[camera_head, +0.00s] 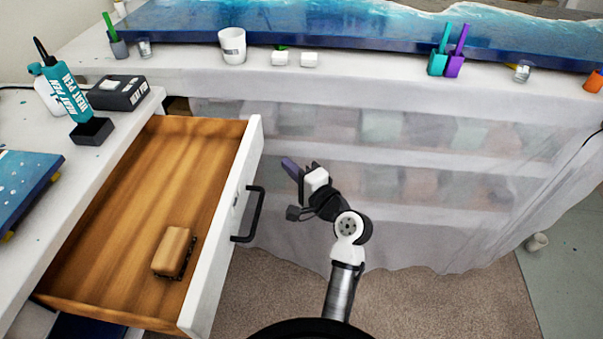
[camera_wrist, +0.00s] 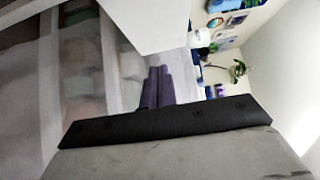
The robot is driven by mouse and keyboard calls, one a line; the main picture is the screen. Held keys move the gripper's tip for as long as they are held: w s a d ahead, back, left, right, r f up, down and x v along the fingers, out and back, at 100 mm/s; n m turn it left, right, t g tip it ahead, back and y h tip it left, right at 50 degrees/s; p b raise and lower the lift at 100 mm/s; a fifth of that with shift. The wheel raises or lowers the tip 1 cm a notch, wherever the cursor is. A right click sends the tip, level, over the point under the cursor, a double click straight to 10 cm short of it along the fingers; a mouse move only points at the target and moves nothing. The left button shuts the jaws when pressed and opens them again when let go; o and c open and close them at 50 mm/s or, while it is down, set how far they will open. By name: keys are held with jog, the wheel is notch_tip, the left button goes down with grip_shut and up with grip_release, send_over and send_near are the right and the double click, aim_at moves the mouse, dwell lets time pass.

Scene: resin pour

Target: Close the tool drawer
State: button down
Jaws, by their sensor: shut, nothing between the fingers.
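The tool drawer (camera_head: 130,210) stands pulled open at the left in the head view, with a wooden floor and a white front (camera_head: 222,235). A black bar handle (camera_head: 252,215) is on the outer face of that front. A wooden block with a dark bristled edge (camera_head: 173,251) lies inside, near the lower end. My gripper (camera_head: 291,168) is shut and empty, to the right of the drawer front and apart from it, beyond the handle. In the wrist view the purple fingers (camera_wrist: 158,87) are together. A white panel (camera_wrist: 145,22) shows above them; I cannot tell which part it is.
Plastic-draped shelves (camera_head: 400,150) stand behind my gripper. Cups and small pots line the table's edge beside the blue resin piece (camera_head: 330,22). The carpet (camera_head: 430,300) is clear right of the drawer.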

aim_at(257, 150)
jog(key=shift+w+a+p, duration=0.3)
jog(key=shift+w+a, duration=0.1)
jog(key=shift+a, duration=0.65)
jog(key=shift+w+a+p, duration=0.25)
jog(key=shift+w+a, duration=0.2)
jog(key=shift+a, duration=0.6)
jog(key=shift+w+a+p, duration=0.3)
jog(key=shift+w+a, duration=0.1)
jog(key=shift+a, duration=0.65)
